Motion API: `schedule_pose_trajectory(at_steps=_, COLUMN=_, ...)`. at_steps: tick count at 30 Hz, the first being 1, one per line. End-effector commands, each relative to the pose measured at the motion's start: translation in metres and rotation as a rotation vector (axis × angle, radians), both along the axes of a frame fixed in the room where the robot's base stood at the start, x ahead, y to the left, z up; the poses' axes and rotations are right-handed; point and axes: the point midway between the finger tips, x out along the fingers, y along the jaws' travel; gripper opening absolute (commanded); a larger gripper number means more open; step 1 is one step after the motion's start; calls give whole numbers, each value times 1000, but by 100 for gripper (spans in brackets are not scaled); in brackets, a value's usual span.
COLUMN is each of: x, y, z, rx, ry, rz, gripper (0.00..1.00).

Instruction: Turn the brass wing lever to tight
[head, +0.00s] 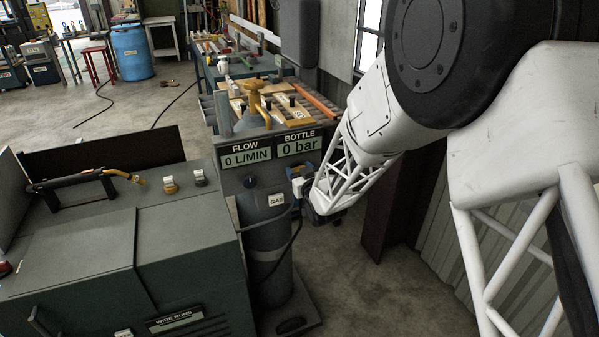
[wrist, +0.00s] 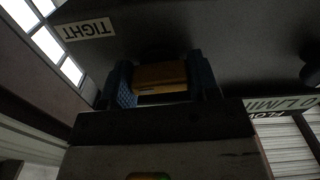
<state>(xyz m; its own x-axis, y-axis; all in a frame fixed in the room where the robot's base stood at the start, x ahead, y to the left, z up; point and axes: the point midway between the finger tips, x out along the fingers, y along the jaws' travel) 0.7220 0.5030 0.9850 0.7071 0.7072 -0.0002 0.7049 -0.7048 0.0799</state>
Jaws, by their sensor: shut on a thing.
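The brass wing lever (wrist: 160,76) shows in the wrist view as a short brass block between the blue finger pads of my gripper (wrist: 163,86). The gripper is shut on it. A white TIGHT label (wrist: 89,29), upside down in this view, is on the dark panel up and left of the lever. In the head view my gripper (head: 303,184) is beside the gas cylinder (head: 264,205), under the BOTTLE display. I cannot tell the lever's exact angle.
The FLOW display (head: 246,155) reads 0 L/MIN and the BOTTLE display (head: 299,146) reads 0 bar. A green machine (head: 190,250) stands left of the cylinder. A dark hose runs close to the gripper. Concrete floor (head: 350,285) is open below the arm.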

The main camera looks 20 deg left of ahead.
Motion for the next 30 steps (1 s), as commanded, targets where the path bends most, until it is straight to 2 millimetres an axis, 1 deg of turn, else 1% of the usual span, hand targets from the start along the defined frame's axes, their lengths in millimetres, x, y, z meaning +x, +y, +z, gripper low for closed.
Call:
schedule_pose_trajectory(at_steps=16, x=0, y=0, z=0, rx=24, ry=24, rz=0, gripper=32)
schedule_pose_trajectory(at_steps=17, x=0, y=0, z=0, rx=24, ry=24, rz=0, gripper=60)
schedule_pose_trajectory(at_steps=21, x=0, y=0, z=0, rx=24, ry=24, rz=0, gripper=81)
schedule_pose_trajectory(at_steps=30, x=0, y=0, z=0, rx=24, ry=24, rz=0, gripper=81)
